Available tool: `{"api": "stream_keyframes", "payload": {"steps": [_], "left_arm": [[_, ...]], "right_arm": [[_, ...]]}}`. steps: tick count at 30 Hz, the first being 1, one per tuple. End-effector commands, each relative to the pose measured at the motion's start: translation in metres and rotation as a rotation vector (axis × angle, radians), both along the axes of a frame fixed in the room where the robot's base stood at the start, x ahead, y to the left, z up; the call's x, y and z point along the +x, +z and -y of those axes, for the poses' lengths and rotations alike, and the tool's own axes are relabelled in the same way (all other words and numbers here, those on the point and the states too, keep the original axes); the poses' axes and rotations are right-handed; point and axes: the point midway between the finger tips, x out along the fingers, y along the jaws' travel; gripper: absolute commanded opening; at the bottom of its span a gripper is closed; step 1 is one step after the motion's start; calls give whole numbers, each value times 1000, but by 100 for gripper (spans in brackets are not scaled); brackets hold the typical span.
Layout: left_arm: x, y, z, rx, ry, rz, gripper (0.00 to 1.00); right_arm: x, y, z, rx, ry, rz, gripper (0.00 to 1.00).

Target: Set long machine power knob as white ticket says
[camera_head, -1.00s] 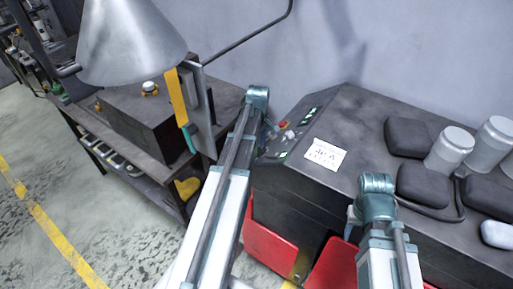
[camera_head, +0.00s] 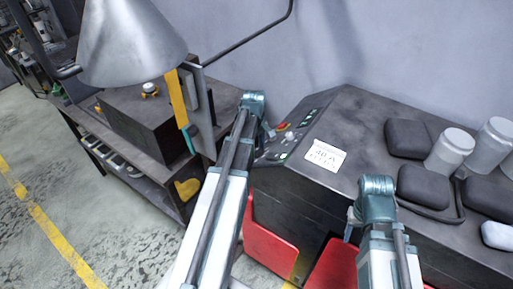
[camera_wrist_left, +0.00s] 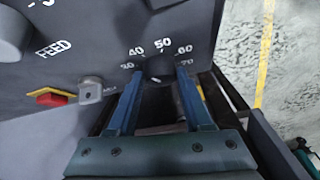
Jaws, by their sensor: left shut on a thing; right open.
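The machine's power knob (camera_wrist_left: 160,69) is a dark round knob in the left wrist view, below a printed scale running from 30 to 70 with 50 at the top. My left gripper (camera_wrist_left: 160,78) has its two blue fingers on either side of the knob and is shut on it. The knob's pointer mark cannot be made out clearly. In the head view my left gripper (camera_head: 268,129) is at the control panel, mostly hidden by its wrist. The white ticket (camera_head: 325,154) lies on the machine top; its print is too small to read surely. My right gripper (camera_head: 350,222) is open and empty.
A red-and-yellow switch (camera_wrist_left: 50,96), a small grey lever (camera_wrist_left: 90,90) and a FEED knob (camera_wrist_left: 12,32) sit left of the power knob. Dark pads (camera_head: 407,138) and grey cylinders (camera_head: 449,150) stand on the machine. Red panels (camera_head: 268,252) are below its front.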

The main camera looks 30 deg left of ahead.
Motion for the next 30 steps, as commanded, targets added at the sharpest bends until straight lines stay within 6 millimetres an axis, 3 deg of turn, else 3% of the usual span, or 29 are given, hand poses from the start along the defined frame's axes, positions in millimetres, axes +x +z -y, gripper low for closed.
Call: {"api": "stream_keyframes", "payload": {"steps": [1,2,6,20,30], "left_arm": [[0,0,0,1,-1,-2,0],[0,0,0,1,-1,-2,54],[0,0,0,1,0,-2,79],[0,5,0,1,0,-2,80],[-2,41,0,0,0,-1,80]], "right_arm": [[0,0,0,0,0,0,50],[0,0,0,0,0,0,50],[0,0,0,0,0,0,50],[0,5,0,0,0,0,50],[0,41,0,1,-4,0,50]]}}
